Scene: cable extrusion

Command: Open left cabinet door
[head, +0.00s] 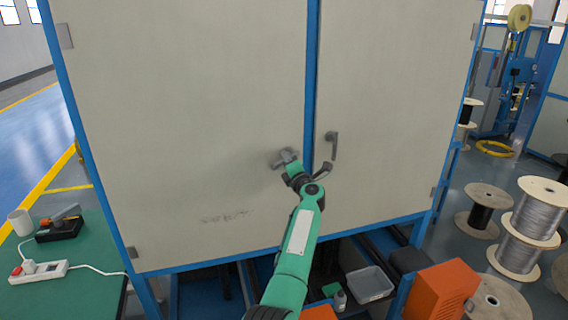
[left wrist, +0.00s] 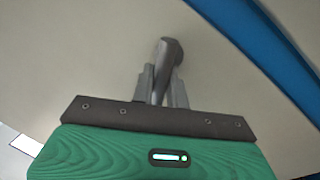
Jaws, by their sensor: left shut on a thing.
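The left cabinet door (head: 180,110) is a large pale panel in a blue frame and looks flush with the blue centre post (head: 311,80). Its grey handle (head: 285,156) sits low near the door's right edge. It also shows in the left wrist view as a rounded grey lever (left wrist: 168,58). My left gripper (head: 290,163) is at this handle, its two fingers (left wrist: 162,88) shut on the lever from both sides. The fingers partly hide the handle. My right gripper is in neither view.
The right cabinet door (head: 400,90) looks shut, with its own grey handle (head: 332,145) close to my left wrist. A green table (head: 80,270) with a power strip stands at lower left. Wire spools (head: 535,210) and an orange box (head: 442,290) are at right.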

